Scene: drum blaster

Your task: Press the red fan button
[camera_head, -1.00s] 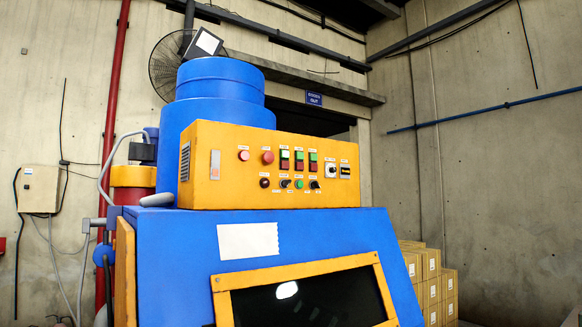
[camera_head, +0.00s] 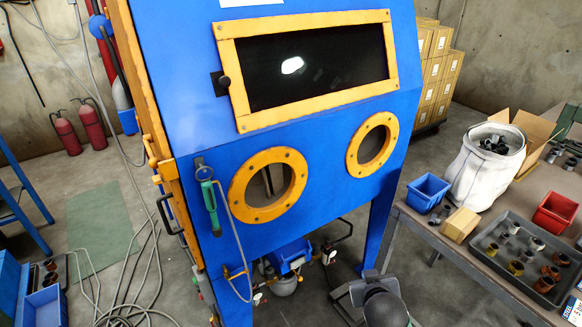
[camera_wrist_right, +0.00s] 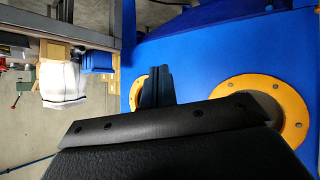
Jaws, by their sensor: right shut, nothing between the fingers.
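The red fan button and the yellow control panel are outside both current views. The blue blaster cabinet (camera_head: 310,145) fills the middle of the head view, with its dark window (camera_head: 315,65) and two yellow-rimmed round ports (camera_head: 268,209). My right gripper (camera_wrist_right: 158,84) is shut and empty in the right wrist view, in front of the cabinet's blue face (camera_wrist_right: 210,62) and the yellow port rings (camera_wrist_right: 290,100). I cannot tell whether it touches the cabinet. Part of my dark right arm shows at the bottom of the head view. My left gripper is not in view.
A table (camera_head: 470,268) at the right holds a white sack (camera_head: 480,175), a blue bin (camera_head: 427,190), a red bin (camera_head: 555,212) and a grey tray of parts (camera_head: 495,258). Stacked boxes (camera_head: 440,75) stand behind. Hoses (camera_head: 135,270) lie on the left floor.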

